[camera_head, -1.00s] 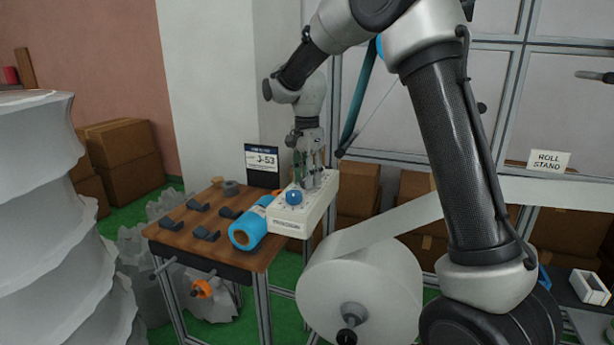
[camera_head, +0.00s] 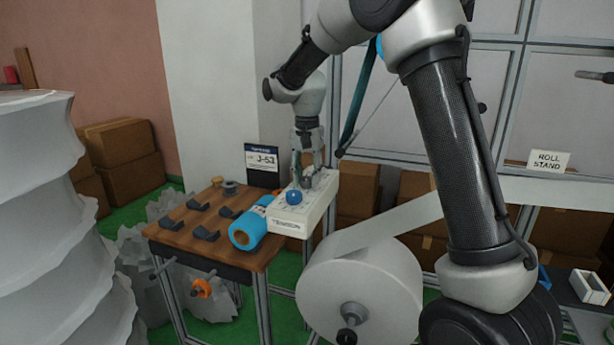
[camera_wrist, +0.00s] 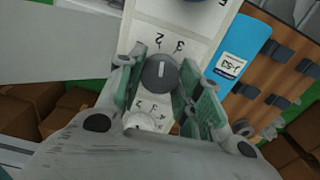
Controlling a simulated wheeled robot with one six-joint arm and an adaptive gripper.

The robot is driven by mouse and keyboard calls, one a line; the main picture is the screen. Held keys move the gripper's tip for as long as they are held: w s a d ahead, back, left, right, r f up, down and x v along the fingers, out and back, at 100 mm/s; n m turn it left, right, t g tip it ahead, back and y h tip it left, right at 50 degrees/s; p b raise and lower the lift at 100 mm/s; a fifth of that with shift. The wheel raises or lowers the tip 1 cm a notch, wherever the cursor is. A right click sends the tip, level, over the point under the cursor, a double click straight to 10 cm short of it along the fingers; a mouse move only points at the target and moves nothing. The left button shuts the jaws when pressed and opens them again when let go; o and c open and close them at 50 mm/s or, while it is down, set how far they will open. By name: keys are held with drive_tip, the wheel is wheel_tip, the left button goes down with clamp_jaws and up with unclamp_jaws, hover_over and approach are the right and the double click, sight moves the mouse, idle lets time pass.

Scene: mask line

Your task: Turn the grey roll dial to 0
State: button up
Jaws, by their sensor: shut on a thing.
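The white box labelled TENSION (camera_head: 287,228) stands at the right end of the wooden table. On it, in the wrist view, is the round grey dial (camera_wrist: 159,73) with a short white pointer line. The line points up in the picture, toward the printed 2; a 3 is printed just to the right. My gripper (camera_head: 306,182) reaches down onto the box. In the wrist view my gripper (camera_wrist: 163,82) has its green-padded fingers on either side of the grey dial, shut on it. The 0 mark cannot be made out.
A blue knob (camera_head: 293,197) sits near the box's front end, and a pale dial (camera_wrist: 140,121) lies behind the grey one. A blue roll (camera_head: 246,232) lies beside the box. A J-53 sign (camera_head: 262,164) stands behind. A large white roll (camera_head: 350,290) is to the right.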

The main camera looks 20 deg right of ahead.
sight(307, 178)
drive_tip(key=n, duration=0.4)
drive_tip(key=shift+n, duration=0.3)
drive_tip(key=n, duration=0.4)
drive_tip(key=shift+n, duration=0.3)
drive_tip(key=n, duration=0.4)
drive_tip(key=shift+n, duration=2.1)
drive_tip(key=o, duration=1.1)
drive_tip(key=shift+c, duration=0.2)
wheel_tip(307, 178, up, 12)
